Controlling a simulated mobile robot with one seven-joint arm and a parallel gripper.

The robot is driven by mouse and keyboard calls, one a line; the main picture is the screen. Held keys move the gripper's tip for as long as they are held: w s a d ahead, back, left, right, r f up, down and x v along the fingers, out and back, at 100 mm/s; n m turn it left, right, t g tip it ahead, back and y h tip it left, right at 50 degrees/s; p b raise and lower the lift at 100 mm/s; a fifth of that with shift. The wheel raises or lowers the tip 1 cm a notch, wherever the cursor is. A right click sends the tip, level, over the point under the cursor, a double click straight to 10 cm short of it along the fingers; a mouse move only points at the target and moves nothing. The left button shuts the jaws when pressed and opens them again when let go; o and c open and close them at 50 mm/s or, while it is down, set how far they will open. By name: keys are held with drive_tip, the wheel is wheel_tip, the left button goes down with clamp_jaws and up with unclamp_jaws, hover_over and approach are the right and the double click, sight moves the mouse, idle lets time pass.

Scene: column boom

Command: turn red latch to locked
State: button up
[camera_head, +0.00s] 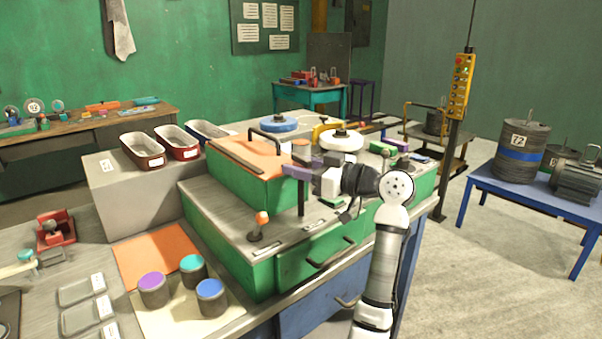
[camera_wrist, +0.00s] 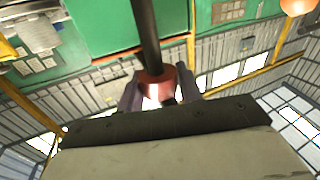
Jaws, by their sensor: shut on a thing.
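My gripper (camera_head: 299,172) reaches in from the right above the green machine housing and is shut at the top of a dark upright post (camera_head: 301,198). In the wrist view my gripper (camera_wrist: 158,92) has its purple-grey fingers on both sides of a red end (camera_wrist: 154,82) on a dark rod. This looks like the red latch. In the head view my fingers hide its red part. No locked mark can be made out, so its setting cannot be told.
A short lever with an orange knob (camera_head: 262,218) stands on the housing's front ledge, left of the post. An orange-topped green box (camera_head: 245,165) is close behind. Two pad wheels, one blue (camera_head: 279,124) and one white (camera_head: 341,142), sit further back.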

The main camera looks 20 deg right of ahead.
drive_tip(key=shift+o, duration=0.4)
drive_tip(key=shift+n+g+y, duration=1.3)
drive_tip(key=shift+g+y, duration=0.1)
drive_tip(key=shift+g, duration=0.1)
drive_tip(key=shift+a+f, duration=0.1)
drive_tip(key=o, duration=0.9)
drive_tip(key=b+v, duration=0.3)
drive_tip(key=v, duration=1)
drive_tip(key=shift+s+d, duration=0.1)
drive_tip(key=shift+d, duration=0.35)
